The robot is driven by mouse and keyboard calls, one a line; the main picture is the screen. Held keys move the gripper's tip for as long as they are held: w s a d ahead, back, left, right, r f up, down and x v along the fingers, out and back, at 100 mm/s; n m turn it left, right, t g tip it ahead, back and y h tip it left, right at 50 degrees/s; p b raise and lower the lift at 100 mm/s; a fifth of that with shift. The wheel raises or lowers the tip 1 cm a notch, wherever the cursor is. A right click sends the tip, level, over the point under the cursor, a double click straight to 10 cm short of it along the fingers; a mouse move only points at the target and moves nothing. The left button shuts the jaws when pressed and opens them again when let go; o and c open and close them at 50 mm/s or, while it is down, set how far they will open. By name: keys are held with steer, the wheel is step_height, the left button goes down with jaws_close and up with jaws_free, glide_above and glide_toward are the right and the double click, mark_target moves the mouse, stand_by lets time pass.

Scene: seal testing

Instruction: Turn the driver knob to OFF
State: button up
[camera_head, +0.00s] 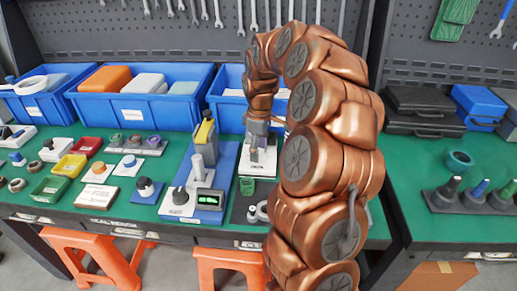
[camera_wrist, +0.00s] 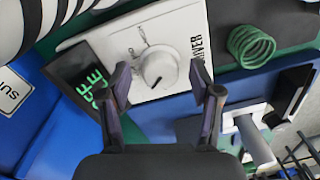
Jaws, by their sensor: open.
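The driver knob (camera_wrist: 158,68) is a round white dial on a white panel marked DRIVER (camera_wrist: 183,25). A short dark mark shows on its lower side in the wrist view. Small labels with tick lines stand at its upper left, too small to read. My gripper (camera_wrist: 160,78) is open, with one dark finger on each side of the knob in the picture. I cannot tell whether the fingers touch it. A dark display (camera_wrist: 92,85) with green characters sits left of the knob, tilted and hard to read. In the head view my gripper (camera_head: 254,156) is above a white panel and hides the knob.
A green coil (camera_wrist: 251,45) lies right of the panel. A blue-based device (camera_head: 212,196) with a black knob and lit green display stands left of my gripper. Blue bins (camera_head: 143,110) stand behind. Several small trays and parts fill the table's left.

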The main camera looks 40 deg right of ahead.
mark_target(259, 149)
step_height(259, 149, up, 12)
steer(key=shift+w+d, duration=0.15)
steer(key=shift+d, duration=0.05)
stand_by(0.6)
stand_by(0.4)
